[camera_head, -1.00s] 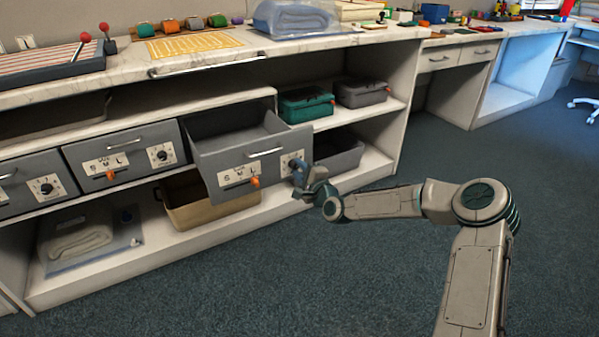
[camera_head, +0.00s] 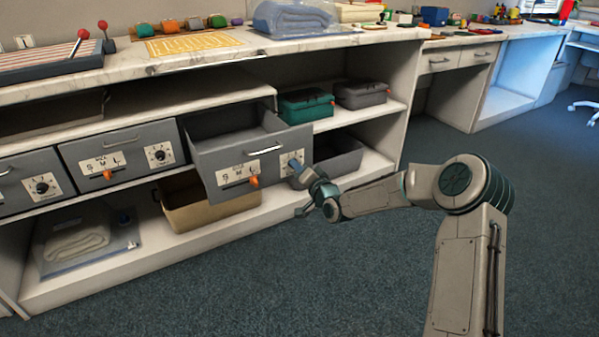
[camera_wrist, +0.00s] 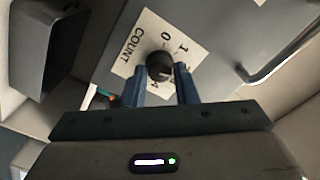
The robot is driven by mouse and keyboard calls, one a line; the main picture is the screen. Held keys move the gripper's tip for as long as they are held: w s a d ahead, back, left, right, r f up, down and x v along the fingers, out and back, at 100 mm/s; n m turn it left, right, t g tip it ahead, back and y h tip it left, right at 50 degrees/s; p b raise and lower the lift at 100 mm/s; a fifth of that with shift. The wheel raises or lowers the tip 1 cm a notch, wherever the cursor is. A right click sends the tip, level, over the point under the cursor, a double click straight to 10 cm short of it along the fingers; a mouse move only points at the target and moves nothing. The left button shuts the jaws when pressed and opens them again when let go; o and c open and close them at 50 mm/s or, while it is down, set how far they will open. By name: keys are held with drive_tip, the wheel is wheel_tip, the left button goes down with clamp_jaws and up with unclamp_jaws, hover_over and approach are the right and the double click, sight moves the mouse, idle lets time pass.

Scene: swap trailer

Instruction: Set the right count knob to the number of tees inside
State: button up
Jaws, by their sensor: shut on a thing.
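The right drawer (camera_head: 226,160) is pulled open, and its inside looks empty from this angle. Its front carries a size slider with an orange knob (camera_head: 253,181) and, at its right end, a count plate (camera_head: 284,160). In the wrist view the black round count knob (camera_wrist: 160,66) sits on the white COUNT plate (camera_wrist: 133,47), where 0, 1 and a 4 can be read. My gripper (camera_wrist: 162,84) has its two blue fingers on either side of the knob, shut on it. In the head view my gripper (camera_head: 297,170) partly covers the plate. The knob's pointer is hard to read.
Two closed drawers with knobs (camera_head: 160,155) are to the left. A tan bin (camera_head: 205,208) stands below the open drawer, a grey bin (camera_head: 338,160) behind my gripper. A metal handle (camera_wrist: 280,58) lies right of the knob in the wrist view. The floor in front is clear.

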drive_tip(key=shift+s+a+n+b, duration=0.1)
drive_tip(key=shift+n+b, duration=0.25)
drive_tip(key=shift+n, duration=4.75)
drive_tip(key=o, duration=1)
drive_tip(key=p+v, duration=0.4)
drive_tip(key=v, duration=0.9)
drive_tip(key=shift+s+d, duration=0.25)
drive_tip(key=shift+s, duration=0.05)
